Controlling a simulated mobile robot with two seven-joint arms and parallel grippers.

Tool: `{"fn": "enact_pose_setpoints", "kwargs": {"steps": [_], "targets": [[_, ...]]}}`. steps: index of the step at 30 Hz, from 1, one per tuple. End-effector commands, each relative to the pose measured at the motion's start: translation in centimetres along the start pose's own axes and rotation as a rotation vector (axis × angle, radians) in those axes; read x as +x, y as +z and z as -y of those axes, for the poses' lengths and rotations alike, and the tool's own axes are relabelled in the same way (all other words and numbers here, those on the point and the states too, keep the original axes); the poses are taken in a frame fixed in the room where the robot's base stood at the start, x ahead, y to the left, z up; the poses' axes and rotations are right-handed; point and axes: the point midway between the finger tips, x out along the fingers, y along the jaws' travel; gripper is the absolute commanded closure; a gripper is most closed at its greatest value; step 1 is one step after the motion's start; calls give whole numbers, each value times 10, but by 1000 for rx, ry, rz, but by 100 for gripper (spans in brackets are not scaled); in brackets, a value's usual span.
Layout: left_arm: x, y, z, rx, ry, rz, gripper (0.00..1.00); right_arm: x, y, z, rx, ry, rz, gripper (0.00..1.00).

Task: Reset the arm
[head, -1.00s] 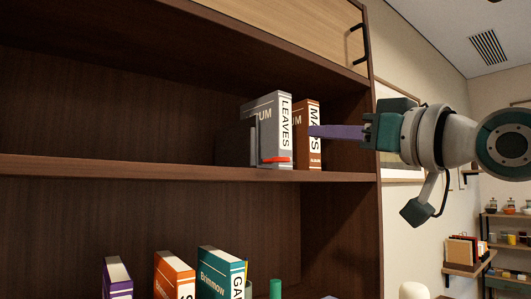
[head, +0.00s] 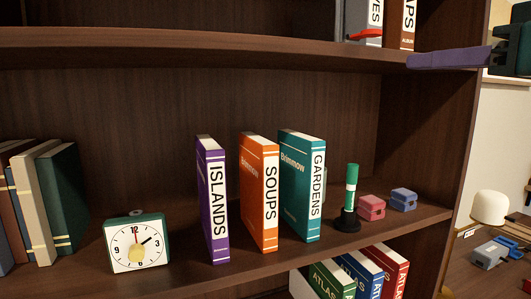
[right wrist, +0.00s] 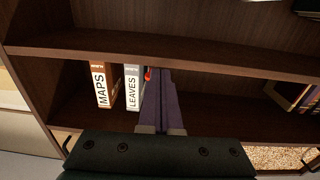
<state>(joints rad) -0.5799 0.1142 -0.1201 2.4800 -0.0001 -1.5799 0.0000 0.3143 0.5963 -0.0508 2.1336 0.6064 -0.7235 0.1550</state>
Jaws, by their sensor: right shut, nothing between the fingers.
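My right gripper (head: 412,62) comes in from the upper right of the head view. Its long purple fingers are together with nothing between them, in front of the upper shelf's edge. In the right wrist view the shut fingers (right wrist: 158,75) point toward the shelf and cover part of the area beside the grey LEAVES book (right wrist: 132,88). The brown MAPS book (right wrist: 103,85) stands beside LEAVES. Both books also show, cut off, at the top of the head view: LEAVES (head: 375,18) and MAPS (head: 408,22). My left gripper is not in view.
Upright ISLANDS (head: 213,200), SOUPS (head: 260,190) and GARDENS (head: 303,185) books stand on the lower shelf (head: 180,275). A clock (head: 136,243), a green-topped stand (head: 350,200), and red (head: 371,207) and blue (head: 403,199) blocks share it. The upper shelf board (head: 200,48) lies close to my fingers.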

Motion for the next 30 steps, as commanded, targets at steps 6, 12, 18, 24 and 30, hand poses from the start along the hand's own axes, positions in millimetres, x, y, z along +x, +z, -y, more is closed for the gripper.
{"fn": "enact_pose_setpoints", "kwargs": {"steps": [6,12,18,24,30], "targets": [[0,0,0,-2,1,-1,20,-56,169,44,12,47,477,100],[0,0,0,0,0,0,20,-149,267,78,31,97,871,100],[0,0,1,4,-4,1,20,-241,313,105,67,141,1190,100],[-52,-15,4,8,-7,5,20,-265,263,110,71,156,1270,100],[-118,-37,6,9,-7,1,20,-264,195,110,71,155,1269,100]]}}
